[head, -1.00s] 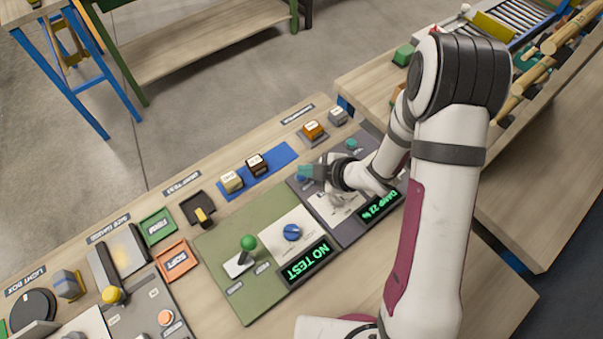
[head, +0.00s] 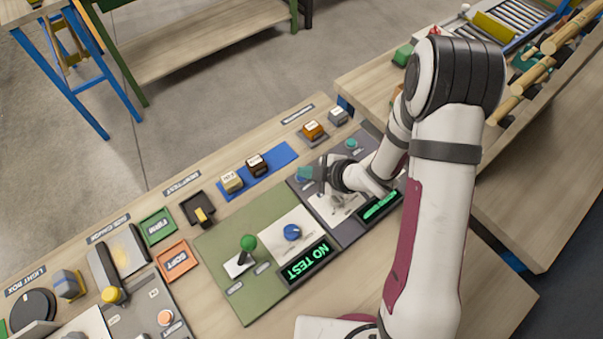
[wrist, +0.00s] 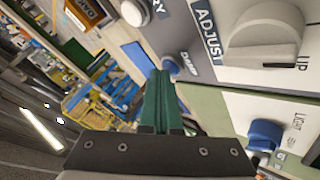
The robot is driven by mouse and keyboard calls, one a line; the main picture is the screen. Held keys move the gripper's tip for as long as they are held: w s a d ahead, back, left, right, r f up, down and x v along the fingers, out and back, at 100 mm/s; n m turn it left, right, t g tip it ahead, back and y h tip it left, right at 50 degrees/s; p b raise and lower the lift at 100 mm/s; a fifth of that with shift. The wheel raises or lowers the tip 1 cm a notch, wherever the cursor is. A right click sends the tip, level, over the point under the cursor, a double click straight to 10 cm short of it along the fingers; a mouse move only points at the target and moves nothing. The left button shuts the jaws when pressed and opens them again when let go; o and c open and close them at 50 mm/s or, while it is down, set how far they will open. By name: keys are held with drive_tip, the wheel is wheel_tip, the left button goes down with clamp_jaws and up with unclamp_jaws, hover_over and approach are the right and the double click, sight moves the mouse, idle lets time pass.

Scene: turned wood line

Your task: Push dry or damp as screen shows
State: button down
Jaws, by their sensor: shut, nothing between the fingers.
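My gripper (head: 305,173) is shut and empty, its green fingers (wrist: 161,95) together. In the wrist view the fingertips are right beside the DAMP button (wrist: 170,66), which they partly cover; I cannot tell if they touch it. The other round button (wrist: 135,11), with a label ending in "RY", is at the top of that view. It shows as a teal cap (head: 351,143) in the head view, apart from my gripper. The meter screen (head: 381,206) is lit green, but my arm partly covers it and its text is unreadable now.
A grey ADJUST knob (wrist: 265,40) sits on the same panel. Beside it, the green panel (head: 225,235) has a blue knob (head: 292,232), a green-topped lever (head: 248,243) and a "NO TEST" screen (head: 306,264). Several small blocks stand behind, two on a blue strip (head: 283,154).

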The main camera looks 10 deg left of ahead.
sight(306, 180)
drive_tip(key=shift+r, duration=0.8)
drive_tip(key=shift+r, duration=2.5)
